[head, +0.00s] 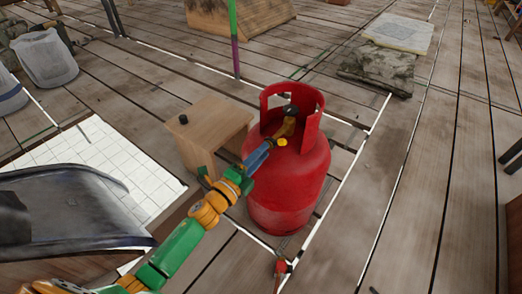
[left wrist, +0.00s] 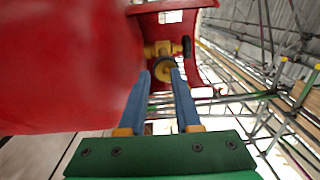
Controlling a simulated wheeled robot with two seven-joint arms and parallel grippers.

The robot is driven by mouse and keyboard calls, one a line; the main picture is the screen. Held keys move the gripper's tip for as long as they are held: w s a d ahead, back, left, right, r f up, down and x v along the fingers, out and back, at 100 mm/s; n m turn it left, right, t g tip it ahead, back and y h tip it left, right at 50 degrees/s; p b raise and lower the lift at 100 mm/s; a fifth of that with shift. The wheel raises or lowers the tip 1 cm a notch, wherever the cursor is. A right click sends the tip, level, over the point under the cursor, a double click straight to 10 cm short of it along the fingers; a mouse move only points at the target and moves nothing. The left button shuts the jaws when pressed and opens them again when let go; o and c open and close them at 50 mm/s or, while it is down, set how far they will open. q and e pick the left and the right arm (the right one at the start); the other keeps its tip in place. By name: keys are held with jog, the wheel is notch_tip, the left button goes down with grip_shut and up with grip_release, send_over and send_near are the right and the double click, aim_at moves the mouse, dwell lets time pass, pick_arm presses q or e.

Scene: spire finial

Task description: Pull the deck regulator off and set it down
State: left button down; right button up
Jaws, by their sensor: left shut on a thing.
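The red gas cylinder (head: 285,195) stands upright on the plank deck, with an open collar around its top. The deck regulator (head: 285,128), brass-yellow with a dark part, sits inside the collar at the valve. My left gripper (head: 268,148) reaches in from the left through the collar's opening. In the left wrist view its blue fingers (left wrist: 165,77) are shut on the regulator's round, dark-rimmed yellow end (left wrist: 164,66). A brass body and a black knob (left wrist: 187,47) show behind it. The regulator's seat on the valve is partly hidden. My right gripper is not visible.
A wooden stand (head: 213,125) with a small black knob-like piece on top is close left of the cylinder. A white gridded sheet (head: 105,170) lies farther left. A thin green and purple pole (head: 234,40) rises behind. The planks to the right are mostly clear.

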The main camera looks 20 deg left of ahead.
pick_arm(q)
jog(key=shift+s+f, duration=0.15)
jog(key=shift+f, duration=0.35)
jog(key=shift+s+f, duration=0.15)
jog(key=shift+f, duration=0.35)
grip_release()
jog(key=shift+w, duration=0.1)
jog(key=shift+r, duration=0.1)
jog(key=shift+w+r, duration=0.1)
